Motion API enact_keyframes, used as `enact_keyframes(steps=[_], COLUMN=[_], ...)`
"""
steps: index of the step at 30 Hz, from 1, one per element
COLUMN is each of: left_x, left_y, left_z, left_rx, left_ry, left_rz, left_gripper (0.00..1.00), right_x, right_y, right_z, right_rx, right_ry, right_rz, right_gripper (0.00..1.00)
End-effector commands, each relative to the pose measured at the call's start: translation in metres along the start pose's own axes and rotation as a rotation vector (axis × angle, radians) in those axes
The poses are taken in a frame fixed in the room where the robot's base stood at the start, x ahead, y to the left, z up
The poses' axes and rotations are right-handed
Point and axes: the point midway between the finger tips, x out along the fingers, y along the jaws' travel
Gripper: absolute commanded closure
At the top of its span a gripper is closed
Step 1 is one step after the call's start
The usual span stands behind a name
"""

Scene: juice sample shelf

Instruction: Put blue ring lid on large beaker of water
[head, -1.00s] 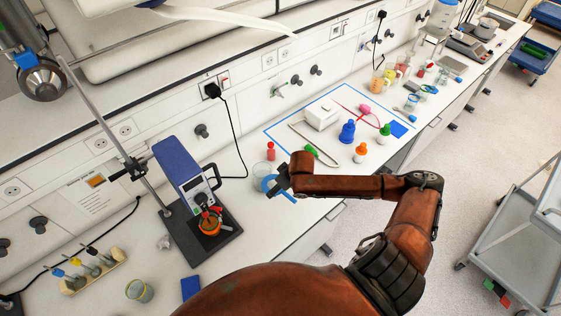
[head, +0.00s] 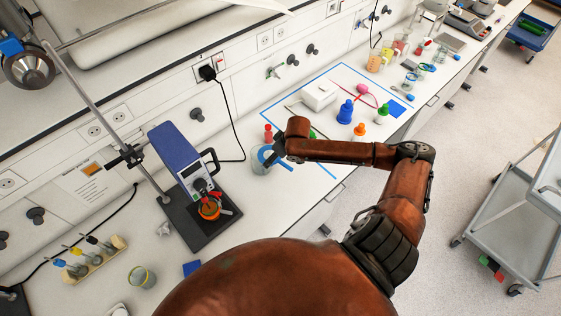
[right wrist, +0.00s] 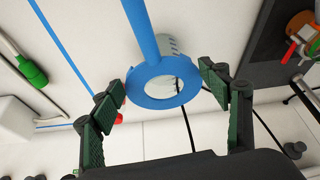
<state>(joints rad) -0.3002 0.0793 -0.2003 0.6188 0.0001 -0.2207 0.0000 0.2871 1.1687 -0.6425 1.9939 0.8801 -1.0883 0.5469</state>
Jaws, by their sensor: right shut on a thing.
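My right gripper (head: 279,150) is shut on the blue ring lid (head: 264,154), its arm reaching across from the right. In the right wrist view the blue ring (right wrist: 155,100) shows between the two green-padded fingers, with its long blue handle (right wrist: 141,25) running to the top edge. A clear beaker (head: 261,165) is under or just beside the ring in the head view. In the right wrist view its marked glass wall (right wrist: 172,45) shows behind the ring. I cannot tell whether ring and beaker touch. My left gripper is not in view.
A red bottle (head: 268,133) stands close behind the beaker. A blue heating device (head: 183,160) with a dark base and stand is to the left. Blue and orange bottles (head: 345,112) stand to the right. A small beaker (head: 142,276) is near the front left.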

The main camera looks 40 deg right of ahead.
Motion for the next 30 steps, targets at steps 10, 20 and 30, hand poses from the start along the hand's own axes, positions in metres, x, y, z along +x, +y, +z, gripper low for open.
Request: enact_keyframes(steps=[10, 20, 30], left_x=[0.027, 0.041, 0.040], left_y=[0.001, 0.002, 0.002], left_z=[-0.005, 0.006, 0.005], left_rx=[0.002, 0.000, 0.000], left_ry=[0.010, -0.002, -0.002], left_rz=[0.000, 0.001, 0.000], left_gripper=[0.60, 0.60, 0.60], right_x=[0.015, 0.028, 0.037], right_y=[0.000, -0.001, 0.000], right_z=[-0.031, -0.048, -0.045], right_rx=[0.000, 0.002, 0.001], right_ry=[0.002, -0.003, 0.000], right_rz=[0.000, -0.002, 0.000], right_gripper=[0.55, 0.55, 0.55])
